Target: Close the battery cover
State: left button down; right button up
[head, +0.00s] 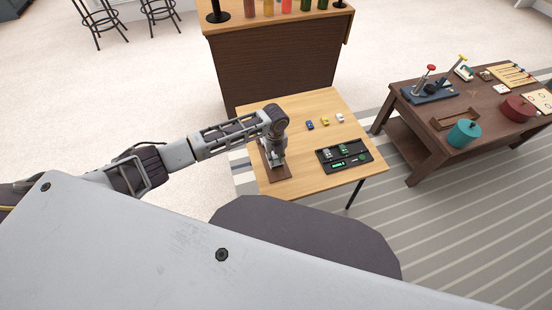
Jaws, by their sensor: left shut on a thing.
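My left gripper (277,160) reaches down from the left over the small light wooden table (305,182). It is shut on a small pale thing low over a brown board (281,175); the fingers cover most of it. I cannot clearly tell whether this thing is the battery cover or the device it belongs to. My right gripper is not in view.
A blue piece (310,125), a yellow piece (325,121) and a white piece (340,118) lie toward the table's back. A bar counter (270,65) stands behind. A dark table (440,147) with toys stands at right. Floor shows between the tables.

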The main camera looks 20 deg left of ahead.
pick_arm(q)
jog(key=shift+w+a+f, duration=0.1)
jog(key=shift+w+a, duration=0.85)
jog(key=shift+w, duration=0.25)
jog(key=shift+w+a, duration=0.25)
jog(key=shift+w, duration=0.15)
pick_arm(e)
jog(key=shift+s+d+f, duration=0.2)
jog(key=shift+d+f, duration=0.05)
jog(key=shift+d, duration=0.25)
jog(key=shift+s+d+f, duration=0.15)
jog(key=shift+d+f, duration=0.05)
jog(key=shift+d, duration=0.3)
